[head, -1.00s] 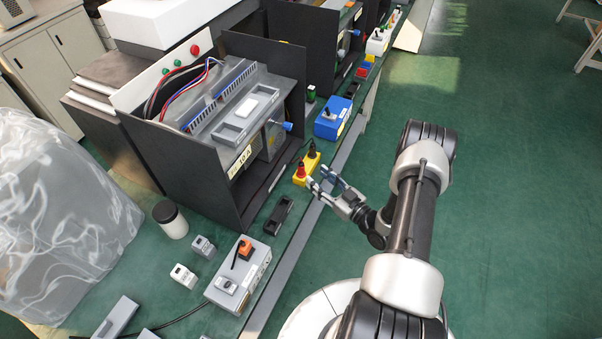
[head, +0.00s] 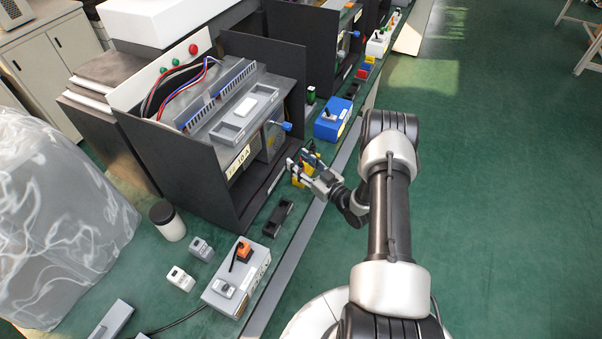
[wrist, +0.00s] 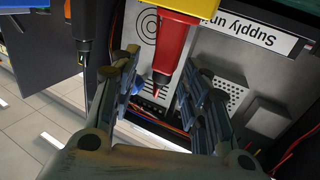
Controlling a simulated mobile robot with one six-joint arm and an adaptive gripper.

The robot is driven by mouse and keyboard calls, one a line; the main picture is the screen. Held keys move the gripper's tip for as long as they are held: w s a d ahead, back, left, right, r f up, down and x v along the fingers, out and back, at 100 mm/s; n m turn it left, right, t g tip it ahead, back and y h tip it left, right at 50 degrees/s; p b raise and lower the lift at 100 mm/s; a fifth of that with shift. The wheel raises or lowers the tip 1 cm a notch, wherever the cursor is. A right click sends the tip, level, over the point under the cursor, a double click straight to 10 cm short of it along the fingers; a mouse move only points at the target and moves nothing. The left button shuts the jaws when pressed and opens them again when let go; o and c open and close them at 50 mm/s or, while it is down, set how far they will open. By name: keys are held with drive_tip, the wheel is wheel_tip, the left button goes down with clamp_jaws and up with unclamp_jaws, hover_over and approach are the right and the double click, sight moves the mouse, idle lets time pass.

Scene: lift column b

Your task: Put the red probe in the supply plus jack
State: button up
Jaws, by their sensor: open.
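The red probe (wrist: 173,48) hangs in the upper middle of the wrist view, its bare tip pointing down the picture. Its upper end meets a yellow block (wrist: 190,7). My gripper (wrist: 165,80) is open, with one finger on each side of the red probe and a visible gap. In the head view my gripper (head: 301,158) is over the yellow block (head: 298,182) and mostly hides it and the red probe. A black probe (wrist: 87,38) is left of the fingers in the wrist view. I cannot make out the supply plus jack.
A supply unit label (wrist: 250,28) shows upside down on a grey panel in the wrist view. In the head view a black cabinet (head: 195,165) stands left of my gripper. A blue box (head: 332,122) is behind it and a grey box (head: 222,298) nearer. The right floor is clear.

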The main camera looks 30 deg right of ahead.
clamp_jaws()
idle(0.3)
